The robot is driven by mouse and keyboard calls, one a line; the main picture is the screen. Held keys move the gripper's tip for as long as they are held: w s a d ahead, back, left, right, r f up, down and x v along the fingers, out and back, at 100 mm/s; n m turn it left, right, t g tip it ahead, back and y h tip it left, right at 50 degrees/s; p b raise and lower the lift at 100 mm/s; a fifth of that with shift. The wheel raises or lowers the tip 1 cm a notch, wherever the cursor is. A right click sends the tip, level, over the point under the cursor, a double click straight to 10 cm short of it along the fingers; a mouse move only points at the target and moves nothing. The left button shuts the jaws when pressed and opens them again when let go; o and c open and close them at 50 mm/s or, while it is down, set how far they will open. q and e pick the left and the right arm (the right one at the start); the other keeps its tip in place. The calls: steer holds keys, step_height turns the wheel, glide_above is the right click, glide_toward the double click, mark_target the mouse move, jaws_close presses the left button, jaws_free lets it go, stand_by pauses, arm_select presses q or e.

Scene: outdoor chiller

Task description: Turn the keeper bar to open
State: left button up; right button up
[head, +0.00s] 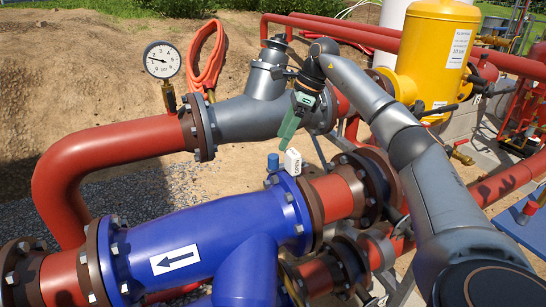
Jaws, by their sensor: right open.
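The grey strainer body (245,118) sits in the red pipe line, with a slanted branch rising to a dark flanged cap (273,45) at its top. I cannot clearly make out the keeper bar; my wrist and gripper are close to this cap and cover part of the area. A green part hangs below the wrist. My left gripper is out of view.
A blue valve body (200,242) with a white arrow plate fills the lower front. A pressure gauge (162,60) stands at the left flange, with a red hose (207,62) behind. A yellow tank (436,45) stands back right. Red pipes (500,182) cross the right side.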

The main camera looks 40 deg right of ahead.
mark_target(274, 156)
steer(key=x, duration=0.7)
steer(key=shift+w+a, duration=0.1)
jaws_close()
stand_by(0.3)
stand_by(0.9)
